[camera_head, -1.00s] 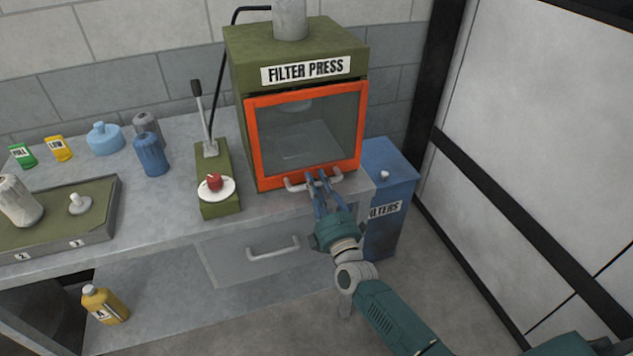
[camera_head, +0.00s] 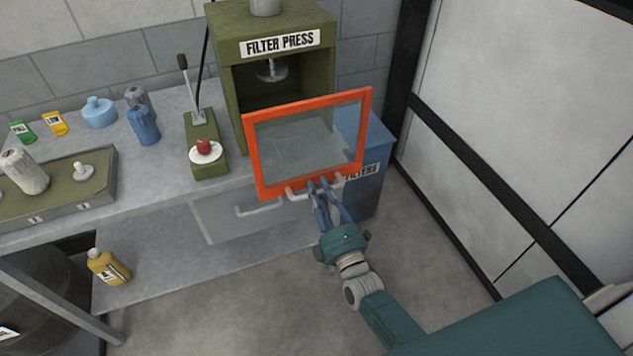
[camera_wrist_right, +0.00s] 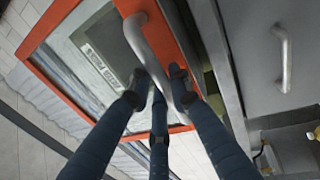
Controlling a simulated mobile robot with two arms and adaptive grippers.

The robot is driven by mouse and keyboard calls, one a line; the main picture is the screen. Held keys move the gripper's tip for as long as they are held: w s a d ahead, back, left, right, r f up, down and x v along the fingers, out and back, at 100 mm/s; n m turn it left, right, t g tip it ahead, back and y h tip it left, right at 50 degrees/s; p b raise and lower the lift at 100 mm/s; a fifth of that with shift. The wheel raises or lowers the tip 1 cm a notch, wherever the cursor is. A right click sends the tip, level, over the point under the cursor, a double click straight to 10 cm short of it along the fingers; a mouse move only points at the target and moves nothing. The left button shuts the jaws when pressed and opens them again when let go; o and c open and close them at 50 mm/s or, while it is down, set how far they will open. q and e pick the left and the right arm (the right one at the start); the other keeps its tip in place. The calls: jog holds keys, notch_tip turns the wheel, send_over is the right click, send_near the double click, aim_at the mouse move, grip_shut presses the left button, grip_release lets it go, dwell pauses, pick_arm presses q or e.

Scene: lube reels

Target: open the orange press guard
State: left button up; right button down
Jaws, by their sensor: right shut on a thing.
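The orange press guard (camera_head: 252,152) is an orange frame with a clear pane. In the head view it stands swung out from the front of the green filter press (camera_head: 228,75), and the press's dark inside shows behind it. Its grey bar handle (camera_head: 296,194) runs along the lower edge. My right gripper (camera_head: 322,186) is shut on this handle. In the wrist view the right gripper's fingers (camera_wrist_right: 165,88) close around the handle (camera_wrist_right: 150,50), beside the orange frame (camera_wrist_right: 62,18). My left gripper is not in view.
A blue filters bin (camera_head: 368,184) stands behind the guard at right. A lever unit with a red button (camera_head: 204,146) stands left of the press. Open floor (camera_head: 440,260) lies to the right.

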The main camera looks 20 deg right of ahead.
jog(key=shift+s+f, duration=0.15)
jog(key=shift+s, duration=0.05)
jog(key=c, duration=1.8)
grip_release()
jog(key=shift+o, duration=0.9)
jog(key=shift+s, duration=0.25)
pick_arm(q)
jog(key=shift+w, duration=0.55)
pick_arm(e)
jog(key=s+f, duration=0.2)
jog(key=s, duration=0.9)
jog(key=shift+d, duration=0.15)
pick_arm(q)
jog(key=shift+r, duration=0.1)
pick_arm(e)
jog(key=shift+s, duration=0.1)
